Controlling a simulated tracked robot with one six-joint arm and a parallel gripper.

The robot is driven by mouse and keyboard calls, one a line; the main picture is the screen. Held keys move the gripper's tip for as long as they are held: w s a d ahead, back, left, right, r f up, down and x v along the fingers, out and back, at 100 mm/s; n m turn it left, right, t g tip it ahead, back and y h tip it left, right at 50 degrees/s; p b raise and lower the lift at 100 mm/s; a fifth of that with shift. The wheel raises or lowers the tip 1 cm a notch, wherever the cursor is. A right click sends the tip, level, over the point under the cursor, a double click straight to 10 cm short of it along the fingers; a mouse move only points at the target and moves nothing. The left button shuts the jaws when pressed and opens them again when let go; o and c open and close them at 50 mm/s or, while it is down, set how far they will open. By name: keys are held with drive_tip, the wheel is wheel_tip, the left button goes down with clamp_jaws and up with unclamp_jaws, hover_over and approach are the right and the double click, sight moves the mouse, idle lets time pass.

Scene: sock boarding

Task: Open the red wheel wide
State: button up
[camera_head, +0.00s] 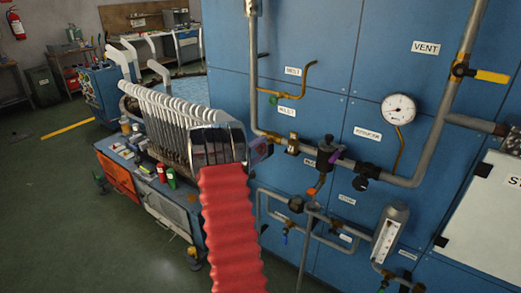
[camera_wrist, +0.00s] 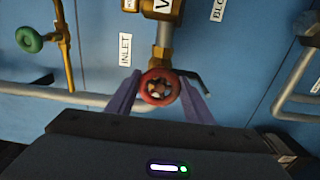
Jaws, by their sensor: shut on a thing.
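The red wheel (camera_wrist: 160,87) is a small round handwheel on a brass valve (camera_wrist: 163,52), seen face-on in the middle of the wrist view. My gripper (camera_wrist: 159,92) is shut on the red wheel, with one purple finger on each side of its rim. In the head view my gripper (camera_head: 262,151) reaches the blue panel at the end of my red-sleeved arm.
A green wheel (camera_wrist: 29,40) on a brass pipe is at the upper left of the wrist view, near an INLET label (camera_wrist: 125,49). A black lever (camera_wrist: 196,79) lies close to the right finger. Grey pipes (camera_head: 252,80), a gauge (camera_head: 398,109) and a yellow-handled VENT valve (camera_head: 490,76) line the panel.

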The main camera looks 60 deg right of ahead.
drive_tip(key=shift+w+a+f+n, duration=0.1)
drive_tip(key=shift+f+n, duration=0.1)
drive_tip(key=shift+n, duration=0.45)
drive_tip(key=shift+a+f+n, duration=0.1)
drive_tip(key=shift+f+n, duration=0.05)
drive_tip(key=shift+n, duration=0.5)
drive_tip(key=o, duration=1)
drive_tip(key=shift+d+r, duration=0.15)
drive_tip(key=shift+r, duration=0.05)
drive_tip(key=shift+o, duration=0.2)
drive_tip(key=w+a, duration=0.2)
drive_tip(key=a, duration=1.1)
drive_tip(key=shift+a, duration=0.35)
